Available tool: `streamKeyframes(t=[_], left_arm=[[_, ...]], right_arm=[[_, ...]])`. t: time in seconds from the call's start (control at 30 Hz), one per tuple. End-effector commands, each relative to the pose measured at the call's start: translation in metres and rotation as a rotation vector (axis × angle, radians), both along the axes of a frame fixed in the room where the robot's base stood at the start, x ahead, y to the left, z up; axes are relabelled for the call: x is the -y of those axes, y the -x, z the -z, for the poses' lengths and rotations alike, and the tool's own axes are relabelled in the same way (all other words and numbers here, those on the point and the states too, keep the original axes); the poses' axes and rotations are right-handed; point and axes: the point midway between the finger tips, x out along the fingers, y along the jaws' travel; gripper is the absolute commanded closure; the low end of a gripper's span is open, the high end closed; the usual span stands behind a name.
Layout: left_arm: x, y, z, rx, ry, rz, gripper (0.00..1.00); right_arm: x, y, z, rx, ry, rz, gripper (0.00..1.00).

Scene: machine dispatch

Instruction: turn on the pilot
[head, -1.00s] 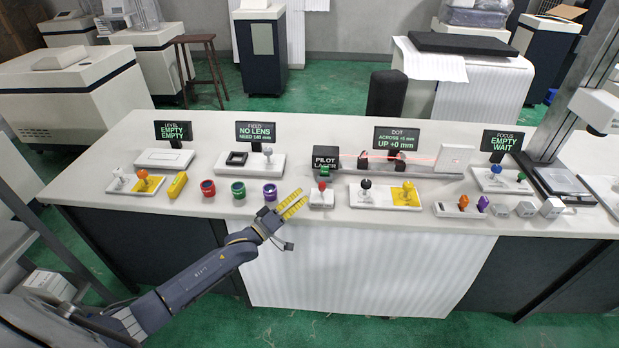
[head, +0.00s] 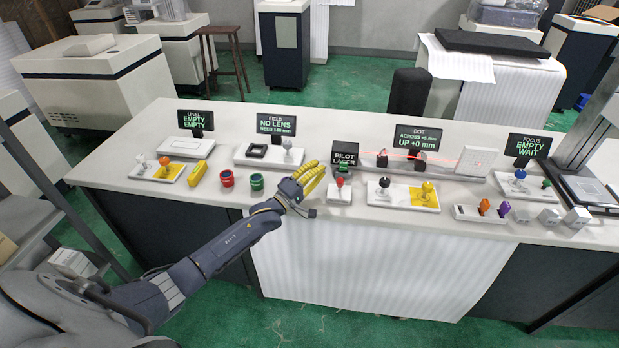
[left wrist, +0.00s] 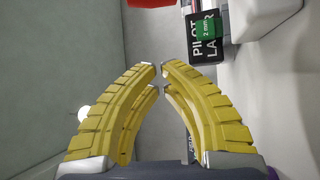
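The pilot laser is a dark box labelled PILOT LASER (head: 345,154) at the back of the bench. In front of it a small white switch base (head: 340,196) carries a red knob (head: 340,181). My left gripper (head: 318,168) has yellow ridged fingers and is just left of the red knob, apart from it. In the left wrist view the fingertips (left wrist: 155,68) come nearly together with nothing between them. A red part shows at the top edge there (left wrist: 150,3), and the label (left wrist: 207,35) is at upper right. My right gripper is out of view.
A red cup (head: 227,179) and a green cup (head: 257,182) stand left of my gripper. A tray (head: 466,212) holds orange and purple pieces.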

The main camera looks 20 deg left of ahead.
Motion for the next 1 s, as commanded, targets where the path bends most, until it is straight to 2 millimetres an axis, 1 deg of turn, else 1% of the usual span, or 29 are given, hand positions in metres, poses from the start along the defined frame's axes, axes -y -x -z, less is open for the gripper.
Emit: streamKeyframes(t=[0.03, 0.2, 0.4, 0.6, 1.0], left_arm=[[0.003, -0.008, -0.004, 0.002, 0.001, -0.001, 1.0], [0.011, -0.028, -0.008, 0.0, -0.001, 0.0, 1.0], [0.027, -0.014, -0.001, -0.002, 0.002, 0.0, 1.0], [0.037, -0.006, 0.002, -0.001, 0.0, 0.0, 1.0], [0.041, -0.003, 0.002, -0.001, -0.001, 0.0, 1.0]], right_arm=[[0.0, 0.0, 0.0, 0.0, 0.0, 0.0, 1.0], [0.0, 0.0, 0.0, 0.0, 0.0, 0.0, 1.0], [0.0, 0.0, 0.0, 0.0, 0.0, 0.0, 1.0], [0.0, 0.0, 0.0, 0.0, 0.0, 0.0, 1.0], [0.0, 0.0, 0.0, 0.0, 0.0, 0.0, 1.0]])
